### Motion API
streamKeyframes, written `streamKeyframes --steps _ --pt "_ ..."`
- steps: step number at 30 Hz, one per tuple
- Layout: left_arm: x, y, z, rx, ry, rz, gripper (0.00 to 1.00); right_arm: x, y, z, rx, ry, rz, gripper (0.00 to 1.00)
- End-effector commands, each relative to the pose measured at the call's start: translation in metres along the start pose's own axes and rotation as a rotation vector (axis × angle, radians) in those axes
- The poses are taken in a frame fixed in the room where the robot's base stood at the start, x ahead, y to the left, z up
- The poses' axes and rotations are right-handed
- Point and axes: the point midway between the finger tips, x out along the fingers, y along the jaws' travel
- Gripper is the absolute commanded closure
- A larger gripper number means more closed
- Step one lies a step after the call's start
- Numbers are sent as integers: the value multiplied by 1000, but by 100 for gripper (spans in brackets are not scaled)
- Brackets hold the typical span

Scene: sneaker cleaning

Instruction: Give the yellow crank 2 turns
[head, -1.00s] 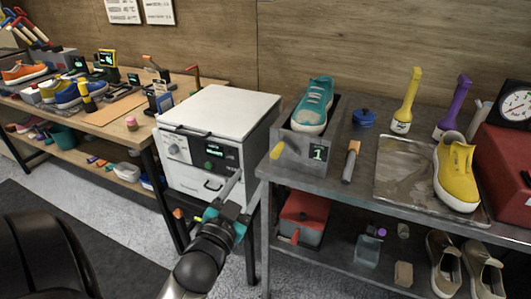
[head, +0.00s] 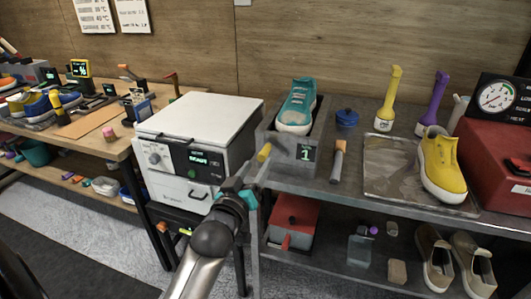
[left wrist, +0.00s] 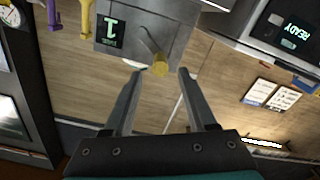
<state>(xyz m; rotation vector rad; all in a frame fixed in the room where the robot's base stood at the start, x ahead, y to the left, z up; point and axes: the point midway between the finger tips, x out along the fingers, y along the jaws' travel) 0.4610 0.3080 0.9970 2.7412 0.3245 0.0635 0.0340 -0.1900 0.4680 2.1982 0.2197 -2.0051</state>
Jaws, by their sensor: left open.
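The yellow crank (head: 264,153) is a short yellow grip on the left front of a grey box (head: 281,149) whose small display reads 1. A teal sneaker (head: 297,107) sits in the top of this box. My left gripper (head: 249,172) is open and empty, just in front of and below the crank's grip. A metal crank arm joins the grip to the box. My right gripper is out of view.
A white machine (head: 195,145) with a READY display stands close to the left of the crank. A red box (head: 294,218) is on the shelf below.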

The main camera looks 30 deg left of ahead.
Motion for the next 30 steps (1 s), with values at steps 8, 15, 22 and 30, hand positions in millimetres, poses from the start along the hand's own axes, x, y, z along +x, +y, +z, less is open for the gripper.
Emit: streamKeyframes --steps 8,15,22,30 --pt "44 0 1 2 1 1 43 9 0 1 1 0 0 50" --pt "69 0 1 1 0 0 43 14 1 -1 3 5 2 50" --pt "76 0 0 1 -1 0 43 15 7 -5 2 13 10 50" --pt "76 0 0 1 0 0 50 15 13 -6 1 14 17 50"
